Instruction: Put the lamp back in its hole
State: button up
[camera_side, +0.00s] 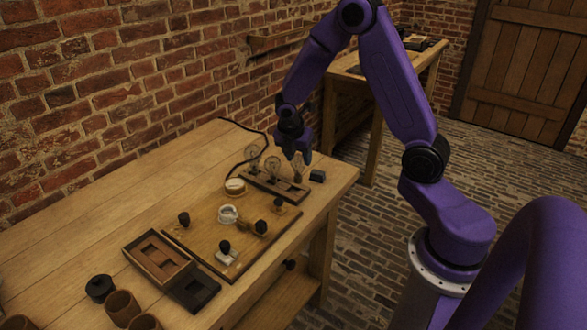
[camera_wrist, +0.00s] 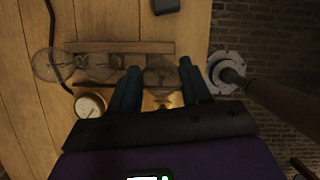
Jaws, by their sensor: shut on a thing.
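My gripper (camera_side: 297,156) points down over the right end of a dark wooden lamp rack (camera_side: 262,188). Its two fingers are shut on a clear glass lamp (camera_wrist: 161,74), which shows between them in the wrist view. In the side view the held lamp is small and partly hidden by the fingers. I cannot tell whether its base is in a hole or just above the rack. Two other glass lamps stand upright along the rack, a middle one (camera_side: 272,166) and a left one (camera_side: 252,153). The hole below the held lamp is hidden in the wrist view.
A small dark block (camera_side: 317,176) lies beside the rack's right end. A round dial (camera_side: 235,186) and a wooden board (camera_side: 199,249) with knobs lie in front. A tray (camera_side: 137,240) and brown jars stand nearer.

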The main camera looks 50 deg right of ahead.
aim_at(294, 159)
jog(key=shift+w+d+f, duration=0.25)
jog(key=shift+w+f, duration=0.7)
jog(key=shift+f, duration=0.2)
jog(key=shift+w+f, duration=0.1)
jog(key=shift+f, duration=1.6)
jog(key=shift+f, duration=0.15)
jog(key=o, duration=1.2)
